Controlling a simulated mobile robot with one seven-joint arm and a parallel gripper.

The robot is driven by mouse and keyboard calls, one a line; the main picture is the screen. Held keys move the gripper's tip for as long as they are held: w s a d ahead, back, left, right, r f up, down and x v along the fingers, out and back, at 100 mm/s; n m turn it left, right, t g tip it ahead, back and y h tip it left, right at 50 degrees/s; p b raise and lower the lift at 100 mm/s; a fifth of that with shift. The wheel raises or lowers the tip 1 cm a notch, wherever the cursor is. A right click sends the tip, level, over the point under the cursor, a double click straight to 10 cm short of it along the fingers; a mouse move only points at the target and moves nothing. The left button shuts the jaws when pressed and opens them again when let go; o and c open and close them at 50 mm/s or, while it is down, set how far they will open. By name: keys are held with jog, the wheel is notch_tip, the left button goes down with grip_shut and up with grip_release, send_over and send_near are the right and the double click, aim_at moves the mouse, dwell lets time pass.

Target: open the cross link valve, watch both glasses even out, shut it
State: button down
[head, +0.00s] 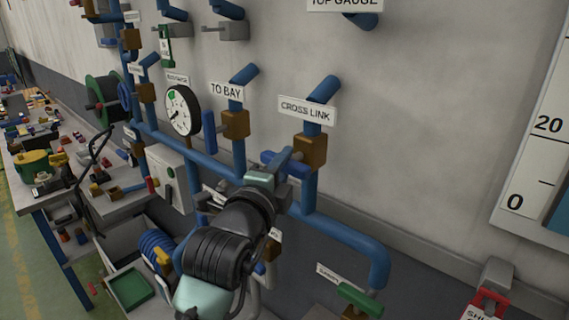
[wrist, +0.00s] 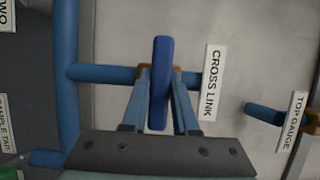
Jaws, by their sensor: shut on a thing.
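The cross link valve has a brass body (head: 311,151) on a blue upright pipe, under a CROSS LINK label (head: 306,110). Its blue lever (head: 298,169) lies crosswise to that pipe. My gripper (head: 282,160) is shut on the lever, reaching it from the front. In the wrist view the lever (wrist: 160,75) stands between the two fingers of my gripper (wrist: 160,88), crosswise to the pipe. A white scale board (head: 535,150) marked 0 and 20 is cut off at the right edge, with a blue strip (head: 561,216) beside it. I cannot see both glasses in full.
The TO BAY valve (head: 236,123) is close on the left, its blue lever along the pipe. A round dial gauge (head: 183,110) hangs further left. A cluttered bench (head: 40,215) stands far left.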

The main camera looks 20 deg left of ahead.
dwell(0.4)
jog(key=n+g, duration=0.1)
jog(key=n, duration=0.1)
jog(key=shift+n, duration=0.4)
jog(key=n+g, duration=0.1)
jog(key=n+h+p, duration=0.1)
jog(key=n, duration=0.1)
jog(key=shift+r+n+g+h, duration=0.1)
jog(key=shift+n+g+h, duration=0.2)
jog(key=shift+g, duration=0.1)
jog(key=n+g+h+p, duration=0.1)
jog(key=n, duration=0.2)
jog(key=shift+h+p, duration=0.3)
jog(key=shift+p, duration=0.05)
jog(key=shift+n+g+h+p, duration=0.45)
jog(key=shift+n+h, duration=0.25)
jog(key=shift+n, duration=0.6)
jog(key=c, duration=0.7)
grip_release()
